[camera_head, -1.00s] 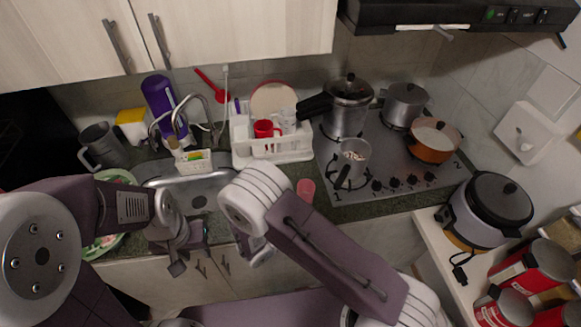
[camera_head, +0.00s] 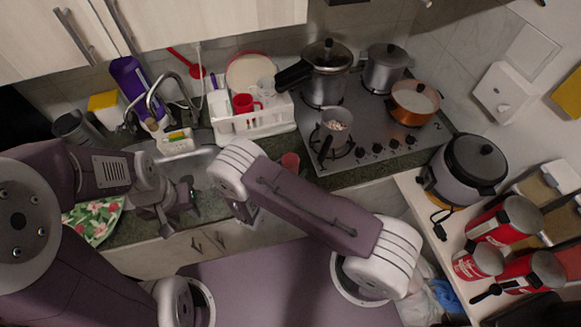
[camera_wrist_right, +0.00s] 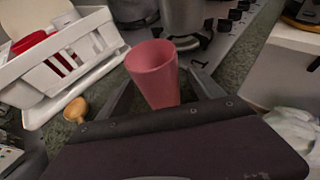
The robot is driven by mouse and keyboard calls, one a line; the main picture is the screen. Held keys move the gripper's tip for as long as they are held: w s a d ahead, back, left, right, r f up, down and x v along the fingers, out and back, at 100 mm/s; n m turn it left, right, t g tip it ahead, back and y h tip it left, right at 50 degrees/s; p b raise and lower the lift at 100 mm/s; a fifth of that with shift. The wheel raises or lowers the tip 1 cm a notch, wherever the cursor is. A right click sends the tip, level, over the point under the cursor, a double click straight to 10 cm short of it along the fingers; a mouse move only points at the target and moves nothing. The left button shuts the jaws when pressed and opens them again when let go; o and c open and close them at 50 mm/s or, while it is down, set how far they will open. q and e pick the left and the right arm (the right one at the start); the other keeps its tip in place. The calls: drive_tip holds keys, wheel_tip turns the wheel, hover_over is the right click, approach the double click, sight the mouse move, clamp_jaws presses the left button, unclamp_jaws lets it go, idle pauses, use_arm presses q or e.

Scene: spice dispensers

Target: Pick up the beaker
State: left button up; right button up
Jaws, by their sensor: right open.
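The beaker, a pink-red tapered cup (camera_head: 290,162), stands on the dark counter in front of the dish rack in the head view, partly hidden by my right arm. In the right wrist view the beaker (camera_wrist_right: 153,75) is upright with its open rim showing. My right gripper (camera_wrist_right: 163,92) is open, one finger to each side of the beaker's lower part; I cannot tell whether they touch it. In the head view my right gripper is mostly hidden behind its arm. My left gripper (camera_head: 181,215) looks open and empty in front of the sink.
The white dish rack (camera_head: 258,132) with a red mug (camera_head: 245,103) stands just behind the beaker. The stove (camera_head: 385,140), with pots on it, is to the right. A small wooden-coloured object (camera_wrist_right: 76,110) lies left of my right gripper.

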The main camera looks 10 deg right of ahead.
sight(293, 164)
drive_tip(key=p+x, duration=0.1)
drive_tip(key=x, duration=0.3)
drive_tip(key=shift+r, duration=0.1)
drive_tip(key=c, duration=1.5)
